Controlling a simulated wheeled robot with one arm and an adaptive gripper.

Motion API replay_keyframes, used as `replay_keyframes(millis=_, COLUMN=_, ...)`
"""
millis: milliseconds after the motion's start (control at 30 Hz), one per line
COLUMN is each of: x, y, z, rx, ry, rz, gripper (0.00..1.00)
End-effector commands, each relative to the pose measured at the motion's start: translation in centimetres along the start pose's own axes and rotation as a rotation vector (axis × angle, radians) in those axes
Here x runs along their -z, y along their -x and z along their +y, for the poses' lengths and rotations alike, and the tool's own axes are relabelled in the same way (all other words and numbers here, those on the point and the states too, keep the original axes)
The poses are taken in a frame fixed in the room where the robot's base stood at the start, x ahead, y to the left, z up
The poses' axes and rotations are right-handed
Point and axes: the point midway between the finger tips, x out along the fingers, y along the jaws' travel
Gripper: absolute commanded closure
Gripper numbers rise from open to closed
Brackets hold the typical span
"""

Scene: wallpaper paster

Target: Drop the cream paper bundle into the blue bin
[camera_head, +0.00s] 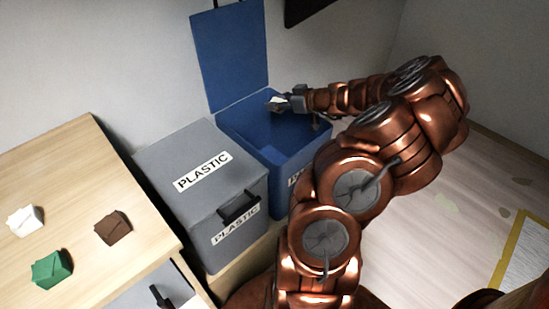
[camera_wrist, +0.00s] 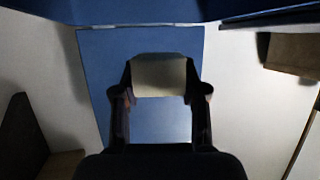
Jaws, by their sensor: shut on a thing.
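The blue bin (camera_head: 277,175) stands open against the wall, its blue lid (camera_head: 229,55) raised upright behind it. My gripper (camera_head: 277,103) is over the bin's opening, near its back rim. It is shut on the cream paper bundle (camera_head: 278,100), of which only a small pale part shows in the head view. In the wrist view the bundle (camera_wrist: 159,76) sits between both fingers, with a blue surface behind it. The inside of the bin is empty as far as I can see; my arm hides its right part.
A closed grey bin (camera_head: 215,185) labelled PLASTIC stands left of the blue bin. A wooden table (camera_head: 80,180) at the left bears a white bundle (camera_head: 26,221), a green bundle (camera_head: 51,269) and a brown bundle (camera_head: 113,227).

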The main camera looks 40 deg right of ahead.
Motion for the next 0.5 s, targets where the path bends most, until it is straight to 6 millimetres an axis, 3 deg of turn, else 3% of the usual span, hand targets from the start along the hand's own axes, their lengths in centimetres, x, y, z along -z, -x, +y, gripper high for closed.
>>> replay_keyframes(millis=233, x=0.00, y=0.01, z=0.03, rx=-0.001, ry=0.001, rz=0.000, gripper=0.78)
replay_keyframes(millis=267, x=0.01, y=0.01, z=0.03, rx=-0.001, ry=0.001, rz=0.000, gripper=0.54)
replay_keyframes(millis=500, x=0.01, y=0.01, z=0.04, rx=-0.001, ry=0.001, rz=0.000, gripper=0.29)
